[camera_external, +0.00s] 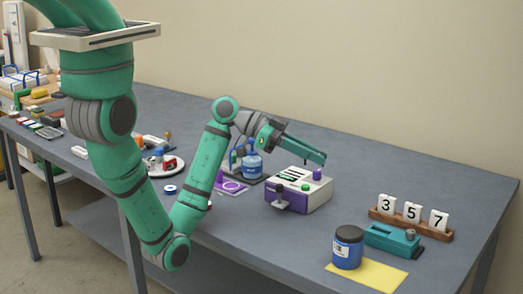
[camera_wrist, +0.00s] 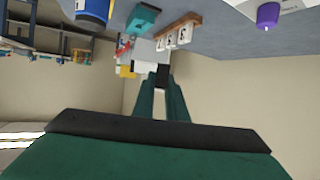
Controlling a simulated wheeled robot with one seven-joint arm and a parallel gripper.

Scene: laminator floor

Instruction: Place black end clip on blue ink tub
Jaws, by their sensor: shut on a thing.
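My gripper (camera_external: 318,158) is stretched out level above the white and purple machine, high over the table. In the wrist view its green fingers (camera_wrist: 162,92) are shut on a small black piece, the black end clip (camera_wrist: 162,76), at their tips. The blue ink tub (camera_external: 347,250), with a black lid and a white label, stands upright on a yellow sheet at the front right, apart from my gripper and lower. Part of the tub (camera_wrist: 93,10) also shows at the top left of the wrist view.
The white and purple machine (camera_external: 298,194) stands below my gripper. A teal device (camera_external: 392,238) and a wooden rack (camera_external: 410,224) with number tiles 3, 5, 7 stand behind and right of the tub. The yellow sheet (camera_external: 390,275) has bare room right of the tub. A blue bottle (camera_external: 252,166) stands further left.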

